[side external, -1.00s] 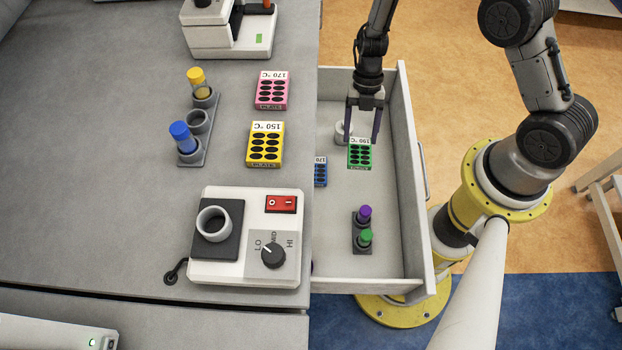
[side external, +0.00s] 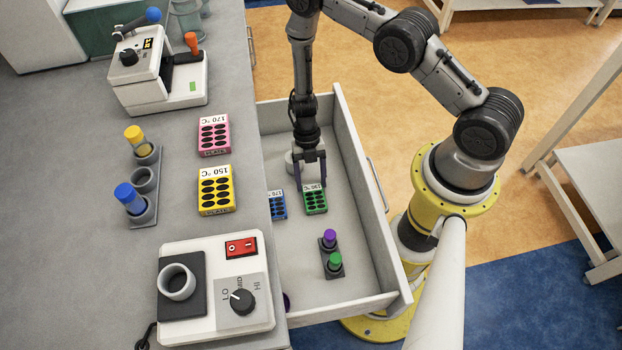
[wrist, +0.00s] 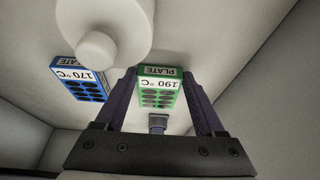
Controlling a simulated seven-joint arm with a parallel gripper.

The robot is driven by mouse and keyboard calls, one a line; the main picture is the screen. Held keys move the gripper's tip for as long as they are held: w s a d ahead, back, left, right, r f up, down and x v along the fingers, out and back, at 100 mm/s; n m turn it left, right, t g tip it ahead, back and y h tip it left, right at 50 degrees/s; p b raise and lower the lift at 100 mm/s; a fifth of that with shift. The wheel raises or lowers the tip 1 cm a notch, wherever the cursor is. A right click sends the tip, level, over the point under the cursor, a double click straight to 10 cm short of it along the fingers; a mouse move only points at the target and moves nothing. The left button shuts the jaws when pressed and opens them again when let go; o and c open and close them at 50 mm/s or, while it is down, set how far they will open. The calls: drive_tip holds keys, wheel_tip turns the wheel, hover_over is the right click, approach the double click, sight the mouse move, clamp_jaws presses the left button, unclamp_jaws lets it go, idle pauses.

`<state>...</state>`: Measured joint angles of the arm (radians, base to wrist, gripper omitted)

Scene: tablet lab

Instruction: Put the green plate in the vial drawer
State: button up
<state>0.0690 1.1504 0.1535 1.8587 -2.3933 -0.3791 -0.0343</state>
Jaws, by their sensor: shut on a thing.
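The green plate (side external: 315,203), labelled 190 °C, is inside the open vial drawer (side external: 352,235), right of a smaller-looking blue plate (side external: 277,205). My gripper (side external: 311,186) reaches down into the drawer and is shut on the green plate. In the wrist view the green plate (wrist: 160,92) sits between the two fingers of my gripper (wrist: 160,80), and the blue plate (wrist: 80,80), labelled 170 °C, lies to the left. I cannot tell whether the green plate touches the drawer floor.
A white rounded object (wrist: 95,45) stands close to the gripper in the drawer. A rack with purple (side external: 329,237) and green-capped (side external: 335,260) vials is nearer the front. Pink (side external: 213,135) and yellow (side external: 216,190) plates lie on the bench. The drawer walls surround the gripper.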

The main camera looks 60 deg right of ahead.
drive_tip(key=shift+f, duration=0.15)
drive_tip(key=o, duration=1.3)
drive_tip(key=v, duration=1.2)
drive_tip(key=shift+w, duration=0.1)
